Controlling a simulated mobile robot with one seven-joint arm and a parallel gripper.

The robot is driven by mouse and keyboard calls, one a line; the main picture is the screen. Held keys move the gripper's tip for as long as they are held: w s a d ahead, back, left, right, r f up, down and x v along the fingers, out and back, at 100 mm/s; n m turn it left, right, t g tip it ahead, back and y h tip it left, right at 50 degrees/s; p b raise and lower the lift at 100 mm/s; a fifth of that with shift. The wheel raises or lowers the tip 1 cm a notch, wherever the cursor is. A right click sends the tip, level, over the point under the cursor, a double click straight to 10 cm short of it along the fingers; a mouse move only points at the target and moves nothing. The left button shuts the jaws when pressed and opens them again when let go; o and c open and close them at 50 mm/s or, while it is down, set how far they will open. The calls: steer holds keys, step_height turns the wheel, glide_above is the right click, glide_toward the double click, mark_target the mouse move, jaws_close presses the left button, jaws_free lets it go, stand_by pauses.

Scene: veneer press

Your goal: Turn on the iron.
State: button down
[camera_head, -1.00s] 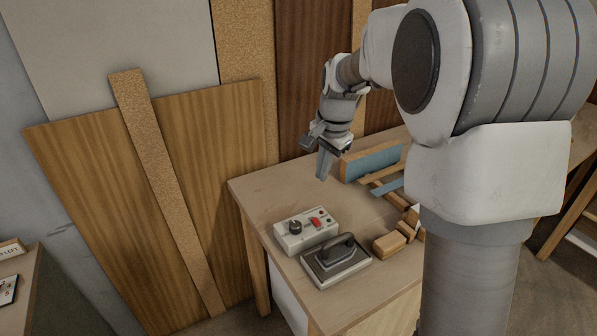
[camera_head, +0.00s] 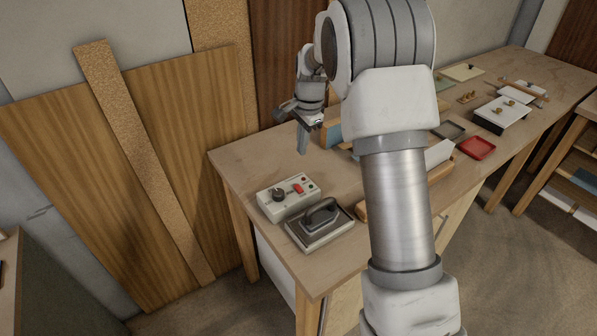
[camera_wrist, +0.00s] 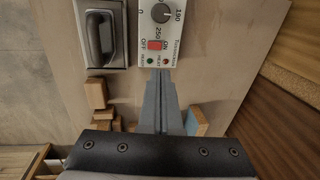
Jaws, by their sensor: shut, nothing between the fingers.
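The iron (camera_head: 321,215), grey with a dark handle, rests on a pale stand at the near left corner of the bench. It also shows at the upper left in the wrist view (camera_wrist: 101,36). Beside it is a white control box (camera_head: 268,207) with a dark dial (camera_wrist: 161,13), a red switch (camera_wrist: 154,44) marked ON and OFF, and a green and a red lamp. I cannot tell the switch position. My gripper (camera_head: 302,151) is shut and empty, pointing down above the bench, behind the box. In the wrist view its fingertips (camera_wrist: 160,72) appear just below the lamps.
Wood blocks (camera_wrist: 96,93) lie near the iron. My arm hides part of the bench (camera_head: 235,160). Further right are a red tray (camera_head: 476,148), a dark tray (camera_head: 448,130) and a white box (camera_head: 501,113). Wood panels (camera_head: 130,150) lean on the wall at left.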

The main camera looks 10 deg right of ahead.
mark_target(297, 185)
steer(key=f, duration=0.4)
steer(key=w+f+p, duration=0.1)
steer(key=f, duration=0.4)
steer(key=w+f+p, duration=0.1)
steer(key=f, duration=0.3)
steer(key=shift+a+f, duration=0.25)
steer(key=shift+a, duration=0.15)
steer(key=shift+f, duration=0.1)
steer(key=shift+f, duration=0.15)
steer(key=shift+w+f+b, duration=0.1)
steer(key=shift+f+b, duration=0.1)
steer(key=shift+b, duration=0.25)
steer(key=shift+r, duration=0.15)
